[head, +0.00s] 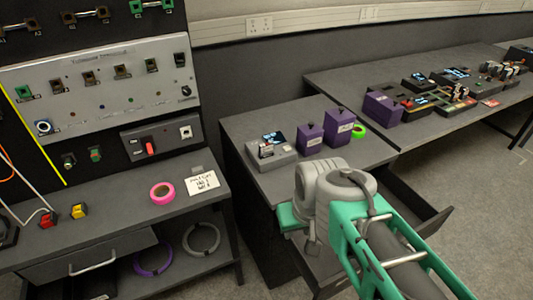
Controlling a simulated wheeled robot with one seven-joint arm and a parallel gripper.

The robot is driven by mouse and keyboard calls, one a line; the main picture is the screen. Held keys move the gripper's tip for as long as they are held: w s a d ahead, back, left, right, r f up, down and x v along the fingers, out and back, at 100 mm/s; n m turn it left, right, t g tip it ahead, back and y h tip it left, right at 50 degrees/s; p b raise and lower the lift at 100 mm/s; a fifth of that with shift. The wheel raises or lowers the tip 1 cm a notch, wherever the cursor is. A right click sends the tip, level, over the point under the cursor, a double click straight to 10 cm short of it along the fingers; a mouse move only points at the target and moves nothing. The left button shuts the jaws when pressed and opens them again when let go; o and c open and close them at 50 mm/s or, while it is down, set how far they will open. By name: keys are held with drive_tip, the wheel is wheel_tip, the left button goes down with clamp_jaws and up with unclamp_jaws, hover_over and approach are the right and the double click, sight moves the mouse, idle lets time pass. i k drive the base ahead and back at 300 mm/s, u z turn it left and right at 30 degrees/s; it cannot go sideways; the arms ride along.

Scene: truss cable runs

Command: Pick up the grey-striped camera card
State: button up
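I cannot make out a grey-striped camera card for certain. A grey device (270,157) on the middle bench holds a few small upright pieces (266,149) that may be cards, with a small lit screen behind them. Their stripes are too small to tell. More small card-like pieces (460,93) stand in a device on the far right bench. My green and grey arm reaches in from the lower right, in front of the middle bench. My gripper's fingers do not show.
Two purple boxes (310,138) (339,127) and a green tape roll (358,131) stand right of the grey device. An open drawer (412,207) juts out below the bench. The left bench holds a pink tape roll (162,193) and a handwritten note (199,183).

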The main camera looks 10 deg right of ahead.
sight(265, 150)
drive_tip(key=z, duration=0.05)
drive_tip(key=k, duration=0.5)
drive_tip(key=u, duration=0.95)
drive_tip(key=i, duration=1.45)
drive_tip(key=u, duration=0.5)
